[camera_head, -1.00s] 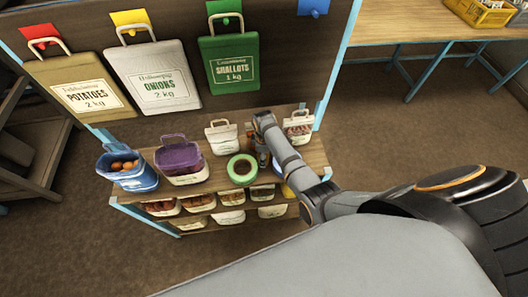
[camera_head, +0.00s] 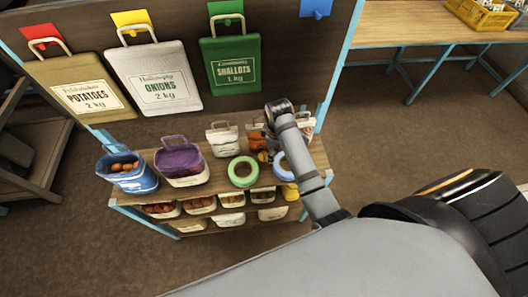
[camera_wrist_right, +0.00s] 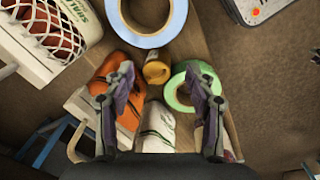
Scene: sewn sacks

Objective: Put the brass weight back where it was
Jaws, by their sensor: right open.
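The brass weight (camera_wrist_right: 156,70) looks like a small gold-coloured piece with a round top in the right wrist view. It sits on the shelf top between the blue tape ring (camera_wrist_right: 177,22) and the green tape ring (camera_wrist_right: 172,98). My left gripper is not in view.
An orange sack (camera_wrist_right: 128,112) and a white sack (camera_wrist_right: 158,124) crowd the fingers. Large sacks hang behind.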

